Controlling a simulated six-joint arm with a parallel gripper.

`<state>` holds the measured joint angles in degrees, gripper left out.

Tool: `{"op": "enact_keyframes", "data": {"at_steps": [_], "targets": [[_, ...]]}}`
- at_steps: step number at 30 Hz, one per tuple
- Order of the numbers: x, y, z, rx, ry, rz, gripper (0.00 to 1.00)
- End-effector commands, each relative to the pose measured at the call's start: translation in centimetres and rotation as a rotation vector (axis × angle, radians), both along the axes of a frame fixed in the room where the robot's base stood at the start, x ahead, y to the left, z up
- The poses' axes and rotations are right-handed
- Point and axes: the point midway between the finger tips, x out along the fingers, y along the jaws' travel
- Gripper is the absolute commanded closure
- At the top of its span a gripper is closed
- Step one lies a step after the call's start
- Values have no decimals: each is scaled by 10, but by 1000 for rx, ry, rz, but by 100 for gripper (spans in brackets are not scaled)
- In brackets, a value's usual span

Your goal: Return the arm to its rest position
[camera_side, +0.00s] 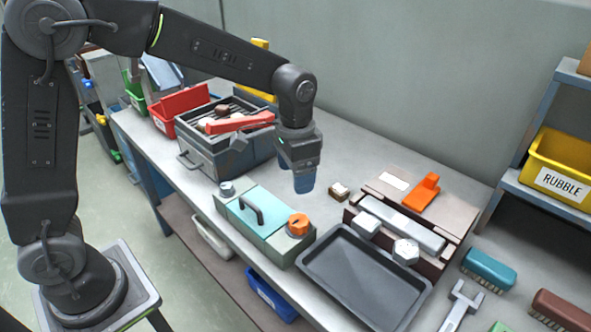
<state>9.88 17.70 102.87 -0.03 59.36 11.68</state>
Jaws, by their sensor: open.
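My gripper (303,178) hangs over the middle of the bench, pointing down. Its jaws are open, with nothing seen between them. It is behind a teal-lidded box (257,217) with a dark handle and an orange knob (298,224). My arm reaches in from the left, raised and bent at the elbow.
A grey toolbox (205,152) with a red-handled item on top stands left of my gripper. A black tray (362,277) lies at front right. Behind it is a brown block fixture (430,238) with an orange piece. Brushes and a wrench lie right. A small block (339,191) sits near the gripper.

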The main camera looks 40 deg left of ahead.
Motion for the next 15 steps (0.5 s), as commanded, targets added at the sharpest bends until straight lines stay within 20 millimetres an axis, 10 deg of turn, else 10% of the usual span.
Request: {"op": "enact_keyframes", "data": {"at_steps": [15], "targets": [[-25,14,33,-13,-72,53,28]]}}
